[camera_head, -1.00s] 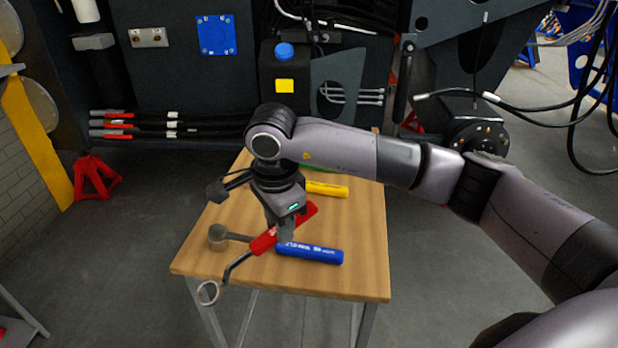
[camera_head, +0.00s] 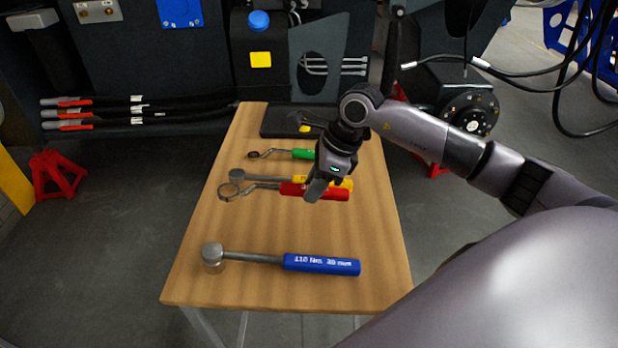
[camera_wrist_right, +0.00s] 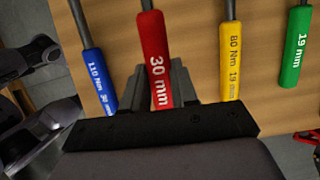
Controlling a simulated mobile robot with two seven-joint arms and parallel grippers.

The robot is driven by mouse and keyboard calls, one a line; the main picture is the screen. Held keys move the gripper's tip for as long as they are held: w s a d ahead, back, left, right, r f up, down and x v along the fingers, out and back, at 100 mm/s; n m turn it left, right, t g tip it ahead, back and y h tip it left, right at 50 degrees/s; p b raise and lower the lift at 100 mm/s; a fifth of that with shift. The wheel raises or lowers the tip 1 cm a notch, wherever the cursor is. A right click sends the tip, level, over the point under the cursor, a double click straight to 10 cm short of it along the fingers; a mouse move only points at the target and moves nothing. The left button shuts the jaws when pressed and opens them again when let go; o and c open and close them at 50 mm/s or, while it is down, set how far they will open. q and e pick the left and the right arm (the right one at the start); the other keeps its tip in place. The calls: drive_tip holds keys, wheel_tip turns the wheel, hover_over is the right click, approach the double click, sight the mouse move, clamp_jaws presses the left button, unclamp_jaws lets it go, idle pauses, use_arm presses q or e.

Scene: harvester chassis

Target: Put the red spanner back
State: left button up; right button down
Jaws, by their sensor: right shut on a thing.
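The red spanner (camera_head: 291,188) has a red handle marked 30 mm and a metal ring end pointing left. My right gripper (camera_head: 316,193) is shut on its red handle, over the middle of the wooden table (camera_head: 205,275). In the right wrist view, the red handle (camera_wrist_right: 154,50) stands between the fingers (camera_wrist_right: 160,95) and looks closer than the other handles. In the head view the spanner lies just in front of the yellow-handled torque wrench (camera_head: 238,176), partly overlapping it. I cannot tell how far above the table it is. My left gripper is not in view.
A blue-handled torque wrench (camera_head: 321,264) lies at the table's front. A green-handled spanner (camera_head: 304,154) lies behind the yellow wrench. A black tray (camera_head: 275,124) is at the back. The table is clear between the red spanner and the blue wrench.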

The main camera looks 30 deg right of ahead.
drive_tip(key=shift+r, duration=0.1)
drive_tip(key=shift+s, duration=0.1)
drive_tip(key=shift+f, duration=0.2)
wheel_tip(320, 180, down, 6)
drive_tip(key=b, duration=0.5)
drive_tip(key=shift+r, duration=0.25)
drive_tip(key=shift+f+b, duration=0.9)
drive_tip(key=shift+f, duration=0.2)
drive_tip(key=c, duration=0.8)
unclamp_jaws()
